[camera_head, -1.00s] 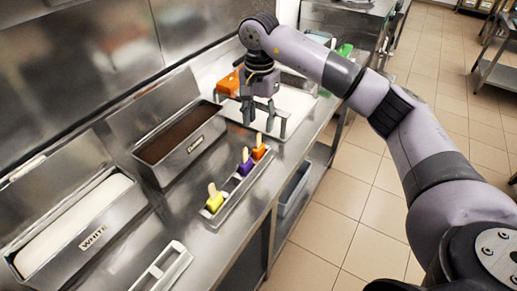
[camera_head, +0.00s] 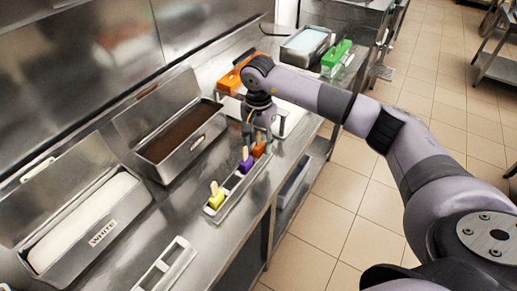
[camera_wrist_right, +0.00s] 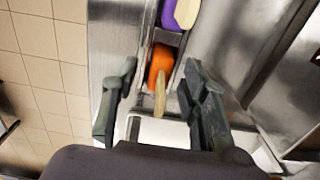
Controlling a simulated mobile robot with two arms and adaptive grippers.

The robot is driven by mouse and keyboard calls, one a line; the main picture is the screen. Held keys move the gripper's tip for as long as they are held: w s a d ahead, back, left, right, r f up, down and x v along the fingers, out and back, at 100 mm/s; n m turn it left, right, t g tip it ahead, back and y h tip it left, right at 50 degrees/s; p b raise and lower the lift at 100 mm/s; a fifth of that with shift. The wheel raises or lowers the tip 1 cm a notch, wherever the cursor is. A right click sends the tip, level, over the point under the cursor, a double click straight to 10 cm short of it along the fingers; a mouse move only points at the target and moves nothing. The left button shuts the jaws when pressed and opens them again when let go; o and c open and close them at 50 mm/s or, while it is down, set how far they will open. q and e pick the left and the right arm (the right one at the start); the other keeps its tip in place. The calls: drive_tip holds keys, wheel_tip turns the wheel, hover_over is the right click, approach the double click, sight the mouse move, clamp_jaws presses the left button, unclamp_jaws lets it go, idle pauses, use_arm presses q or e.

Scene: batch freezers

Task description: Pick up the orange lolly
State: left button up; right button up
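The orange lolly (camera_head: 258,149) stands in a metal holder (camera_head: 229,203) beside a purple lolly (camera_head: 245,163) and a yellow lolly (camera_head: 215,199). In the right wrist view the orange lolly (camera_wrist_right: 160,66) has its wooden stick pointing toward the gripper. My right gripper (camera_head: 258,147) is above the far end of the holder, and its fingers partly hide the orange lolly. In the right wrist view my right gripper (camera_wrist_right: 160,80) is open, with one finger on each side of the orange lolly and gaps between. My left gripper is not in view.
A container of dark coating (camera_head: 180,140) and a white one (camera_head: 80,220) stand left of the holder. An empty holder (camera_head: 165,268) lies in front. An orange box (camera_head: 236,76), a tray of pale blue (camera_head: 305,40) and a green item (camera_head: 337,54) are farther back.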

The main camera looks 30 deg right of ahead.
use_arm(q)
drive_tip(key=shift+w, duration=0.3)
use_arm(e)
clamp_jaws()
drive_tip(key=shift+r, duration=0.15)
drive_tip(key=shift+r, duration=0.6)
wheel_tip(320, 180, up, 12)
drive_tip(key=b, duration=0.3)
drive_tip(key=shift+f+b, duration=0.15)
drive_tip(key=shift+b, duration=0.15)
use_arm(q)
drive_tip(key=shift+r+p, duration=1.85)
drive_tip(key=shift+p, duration=1.8)
use_arm(e)
wheel_tip(320, 180, up, 14)
